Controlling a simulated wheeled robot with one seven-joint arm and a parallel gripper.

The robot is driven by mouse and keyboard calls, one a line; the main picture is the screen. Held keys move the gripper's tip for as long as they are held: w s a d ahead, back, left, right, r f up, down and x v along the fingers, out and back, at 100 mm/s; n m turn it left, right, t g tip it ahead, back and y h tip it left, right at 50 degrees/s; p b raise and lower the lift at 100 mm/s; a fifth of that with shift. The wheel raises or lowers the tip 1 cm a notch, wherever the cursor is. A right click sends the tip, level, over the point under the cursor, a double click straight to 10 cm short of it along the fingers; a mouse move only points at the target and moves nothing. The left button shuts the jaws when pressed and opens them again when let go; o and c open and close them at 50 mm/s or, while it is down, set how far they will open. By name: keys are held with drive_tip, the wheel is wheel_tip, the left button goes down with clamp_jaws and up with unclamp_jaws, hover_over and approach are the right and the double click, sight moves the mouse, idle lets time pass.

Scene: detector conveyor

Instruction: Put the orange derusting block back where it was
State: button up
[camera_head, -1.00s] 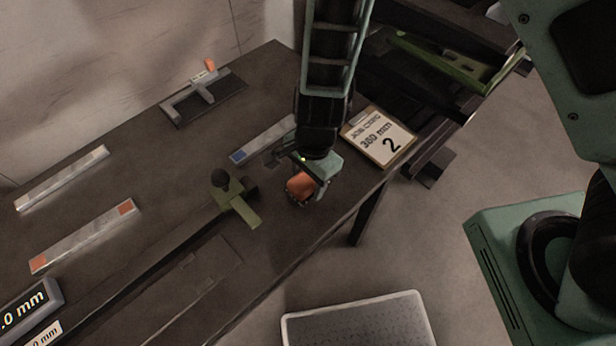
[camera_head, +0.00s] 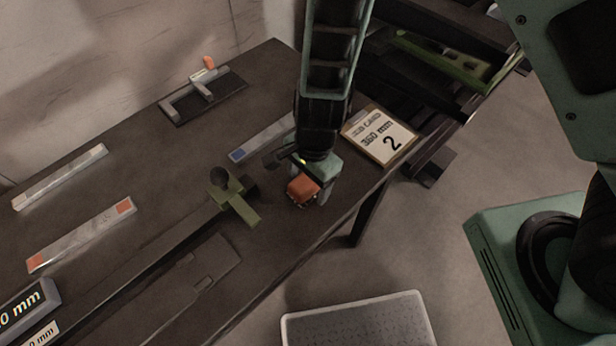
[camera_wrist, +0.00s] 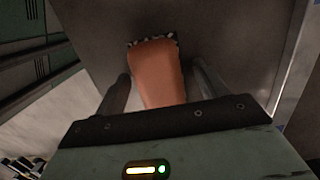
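The orange derusting block (camera_head: 303,188) is near the front edge of the dark table (camera_head: 262,70), below my gripper (camera_head: 312,194). In the wrist view the block (camera_wrist: 158,72) lies between the two fingers of my gripper (camera_wrist: 163,80), with a speckled black-and-white edge at its far end. A gap shows between the block and the right finger; the left finger is very close to it. The fingers look open around the block. My gripper body hides the block's near end. I cannot tell exactly how the block's underside meets the table.
A green stop with a dark knob (camera_head: 236,200) stands left of the block. A card reading "360 mm 2" (camera_head: 380,136) lies to the right. A blue-marked strip (camera_head: 262,138) is behind. A dark fixture with an orange tab (camera_head: 203,95) stands at the back.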

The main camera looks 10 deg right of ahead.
drive_tip(key=shift+r, duration=0.15)
wheel_tip(320, 180, up, 18)
drive_tip(key=w+d+p, duration=0.1)
drive_tip(key=w+p, duration=0.1)
drive_tip(key=s+d+r+n, duration=0.3)
drive_tip(key=s+n, duration=0.3)
drive_tip(key=n, duration=0.3)
drive_tip(key=s+d+r+n, duration=0.4)
drive_tip(key=s+n, duration=0.3)
drive_tip(key=n, duration=0.3)
drive_tip(key=shift+r+t+h, duration=0.3)
drive_tip(key=shift+r+t, duration=0.1)
drive_tip(key=shift+r, duration=0.2)
drive_tip(key=shift+s+d, duration=0.1)
